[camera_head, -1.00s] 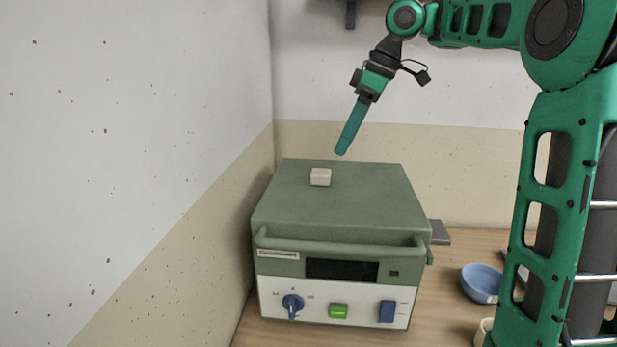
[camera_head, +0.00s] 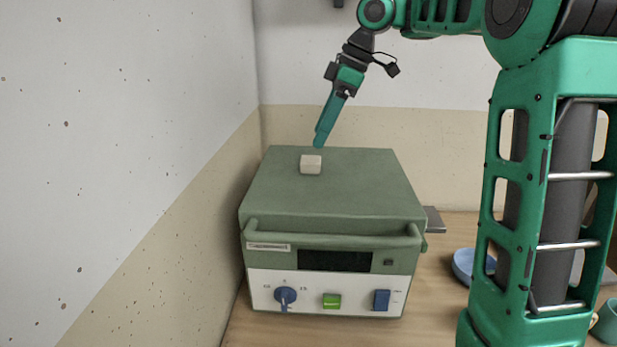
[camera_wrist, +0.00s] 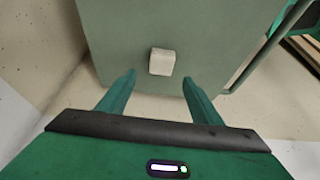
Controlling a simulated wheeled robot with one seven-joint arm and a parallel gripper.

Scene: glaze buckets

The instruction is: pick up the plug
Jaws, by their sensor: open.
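The plug looks like a small off-white block (camera_head: 311,164) on the flat top of a green instrument box (camera_head: 345,200), towards its back edge. In the wrist view the plug (camera_wrist: 162,62) lies ahead of my fingertips, roughly midway between their lines. My gripper (camera_head: 319,140) is above the back of the box, pointing down and tilted, with its tips close to the plug in the head view. In the wrist view my gripper (camera_wrist: 159,82) has its two fingers wide apart with nothing between them. The exact height of the tips above the box is hard to tell.
The box has a front handle bar (camera_head: 335,238) and a panel with a blue knob (camera_head: 285,296). A speckled wall (camera_head: 130,130) stands close on the left, another wall behind. A blue bowl (camera_head: 462,265) sits on the wooden table (camera_head: 435,300) at right, partly behind my arm.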

